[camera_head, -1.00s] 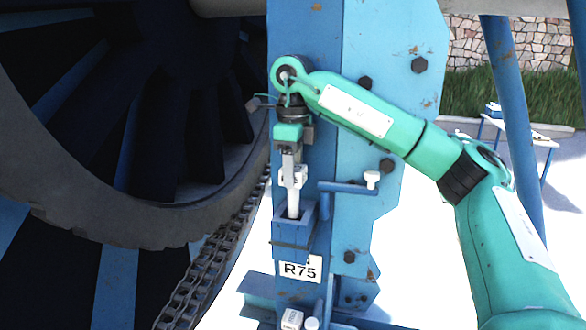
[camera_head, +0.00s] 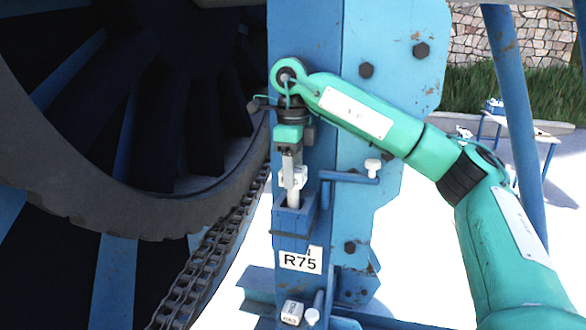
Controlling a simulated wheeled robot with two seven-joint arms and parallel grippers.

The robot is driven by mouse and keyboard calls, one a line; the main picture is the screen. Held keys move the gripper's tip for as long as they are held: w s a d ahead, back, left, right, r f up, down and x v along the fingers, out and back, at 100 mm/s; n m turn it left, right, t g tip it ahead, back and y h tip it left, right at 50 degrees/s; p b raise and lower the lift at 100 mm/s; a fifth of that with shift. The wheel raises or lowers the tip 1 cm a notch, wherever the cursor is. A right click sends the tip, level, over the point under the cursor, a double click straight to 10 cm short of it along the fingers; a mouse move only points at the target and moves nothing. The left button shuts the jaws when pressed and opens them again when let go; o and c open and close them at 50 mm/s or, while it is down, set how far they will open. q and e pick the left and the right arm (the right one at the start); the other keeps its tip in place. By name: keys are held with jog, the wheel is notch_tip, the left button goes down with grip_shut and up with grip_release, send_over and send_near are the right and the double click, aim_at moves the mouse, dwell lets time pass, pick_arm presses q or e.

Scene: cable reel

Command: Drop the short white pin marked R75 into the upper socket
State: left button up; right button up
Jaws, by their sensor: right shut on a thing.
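The short white pin (camera_head: 293,197) stands upright, its lower end inside the mouth of the blue upper socket (camera_head: 291,221) on the blue post. My right gripper (camera_head: 292,168), pointing straight down, is shut on the pin's white head (camera_head: 299,178), just above the socket. The marking on the head is too small to read. A white label R75 (camera_head: 301,261) sits just below the socket. The pin's lower end is hidden by the socket walls. My left gripper is not in view.
A blue handle with a white knob (camera_head: 373,167) sticks out right of the socket. Another white block (camera_head: 292,312) is at the bottom, below the label. The large reel rim (camera_head: 150,213) and chain (camera_head: 190,285) lie close on the left. A small table (camera_head: 515,128) stands far right.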

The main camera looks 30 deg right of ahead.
jog(key=shift+f+b, duration=1.15)
jog(key=shift+f, duration=0.65)
jog(key=shift+f, duration=0.15)
jog(key=shift+f+b, duration=0.3)
jog(key=shift+f, duration=0.1)
dwell(0.3)
jog(key=o, duration=1.4)
